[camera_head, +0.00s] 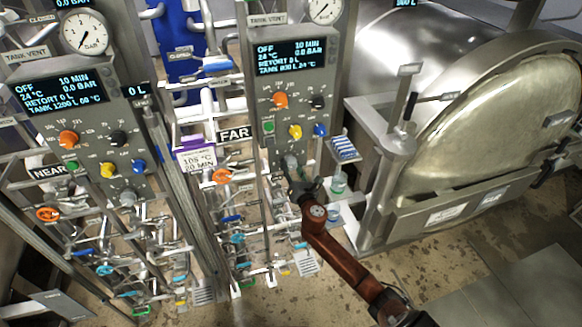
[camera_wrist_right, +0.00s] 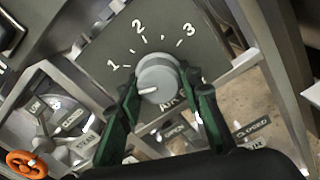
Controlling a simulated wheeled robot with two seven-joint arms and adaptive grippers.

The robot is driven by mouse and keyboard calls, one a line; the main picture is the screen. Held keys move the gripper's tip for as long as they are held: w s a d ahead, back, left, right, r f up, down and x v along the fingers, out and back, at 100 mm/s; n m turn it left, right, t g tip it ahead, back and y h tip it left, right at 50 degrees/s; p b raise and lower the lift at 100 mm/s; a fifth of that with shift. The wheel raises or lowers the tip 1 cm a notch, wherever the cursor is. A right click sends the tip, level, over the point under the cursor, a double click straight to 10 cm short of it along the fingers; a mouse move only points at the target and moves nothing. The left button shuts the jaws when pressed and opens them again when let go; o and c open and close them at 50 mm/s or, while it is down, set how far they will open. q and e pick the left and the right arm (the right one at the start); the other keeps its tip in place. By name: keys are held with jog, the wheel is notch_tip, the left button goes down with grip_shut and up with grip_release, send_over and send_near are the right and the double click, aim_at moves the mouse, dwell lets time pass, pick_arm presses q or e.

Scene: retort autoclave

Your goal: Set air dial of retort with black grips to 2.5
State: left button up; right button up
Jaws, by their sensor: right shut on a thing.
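The grey air dial (camera_wrist_right: 156,72) shows in the right wrist view on a dark panel, with the word AIR below it and a printed scale of 1, 2 and 3 around its upper side. Its white pointer mark points to the lower left, below the 1. My right gripper (camera_wrist_right: 162,100) is shut on the dial, with one green finger on each side. In the head view my right gripper (camera_head: 303,187) is at the bottom of the far control panel (camera_head: 265,103), partly covering the dial there. My left gripper is not in view.
The far panel has orange (camera_head: 280,99), yellow (camera_head: 295,131) and blue (camera_head: 319,130) knobs above my gripper. A similar near panel (camera_head: 85,130) stands left. Pipes and valves crowd below. A large steel retort (camera_head: 455,130) with a black grip (camera_head: 411,106) beside it stands right.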

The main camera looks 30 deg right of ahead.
jog(key=m, duration=0.5)
jog(key=shift+a+m, duration=0.15)
jog(key=shift+m, duration=0.15)
jog(key=m, duration=1)
jog(key=shift+r+m, duration=0.25)
jog(key=shift+m, duration=0.15)
jog(key=m+p, duration=0.1)
jog(key=m, duration=0.4)
jog(key=shift+m+p, duration=0.3)
jog(key=shift+m, duration=0.1)
jog(key=o, duration=1.2)
jog(key=shift+c, duration=0.2)
jog(key=shift+r, duration=0.1)
